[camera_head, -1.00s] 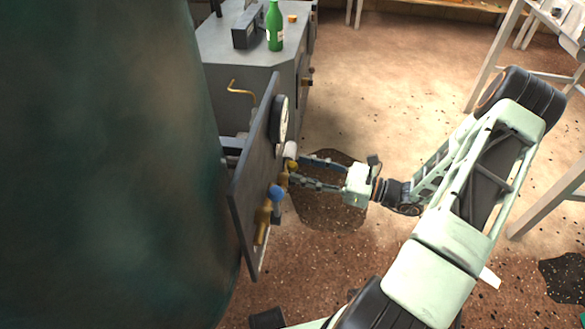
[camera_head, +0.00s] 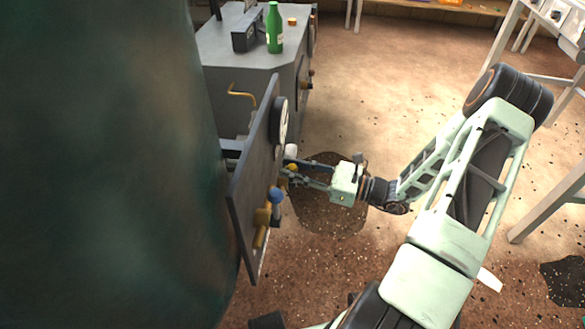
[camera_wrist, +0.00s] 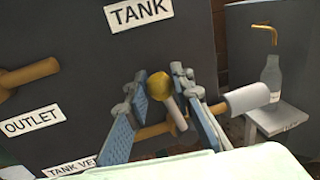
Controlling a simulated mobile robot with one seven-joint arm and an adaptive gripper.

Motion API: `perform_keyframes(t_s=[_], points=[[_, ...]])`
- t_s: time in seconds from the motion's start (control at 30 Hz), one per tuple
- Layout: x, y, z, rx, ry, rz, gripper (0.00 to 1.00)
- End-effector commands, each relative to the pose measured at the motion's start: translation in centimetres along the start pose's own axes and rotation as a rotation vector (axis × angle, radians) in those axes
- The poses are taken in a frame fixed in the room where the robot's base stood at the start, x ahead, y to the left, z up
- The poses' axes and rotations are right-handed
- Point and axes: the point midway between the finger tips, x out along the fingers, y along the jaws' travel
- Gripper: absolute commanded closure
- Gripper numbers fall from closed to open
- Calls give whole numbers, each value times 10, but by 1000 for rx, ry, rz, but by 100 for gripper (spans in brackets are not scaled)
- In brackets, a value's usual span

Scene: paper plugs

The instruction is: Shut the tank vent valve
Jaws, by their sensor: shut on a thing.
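My gripper (camera_head: 293,173) is at the dark upright panel, with its fingers around a yellow-knobbed valve handle (camera_wrist: 160,86). In the wrist view the blue-padded fingers (camera_wrist: 168,106) stand on either side of the handle's pale stem, shut on it. The yellow knob also shows in the head view (camera_head: 293,167). A brass pipe (camera_wrist: 155,130) runs behind the fingers to a pale grey cylinder (camera_wrist: 247,97). A label reading "TANK VE" (camera_wrist: 72,168) is partly cut off at the lower left. The contact points are partly hidden.
The panel (camera_head: 244,215) also carries a blue-knobbed valve (camera_head: 277,195) and a round gauge (camera_head: 281,120). An "OUTLET" label (camera_wrist: 32,120) is left of the fingers. A big dark green tank (camera_head: 100,160) fills the left. A green bottle (camera_head: 274,30) stands on a grey cabinet (camera_head: 225,45).

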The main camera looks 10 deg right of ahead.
Motion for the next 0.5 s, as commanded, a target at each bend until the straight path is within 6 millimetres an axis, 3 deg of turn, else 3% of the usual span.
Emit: perform_keyframes(t_s=[0.27, 0.5], points=[[0, -1, 1, 9, 2, 0, 100], [2, -13, 5, 145, 31, 0, 100]])
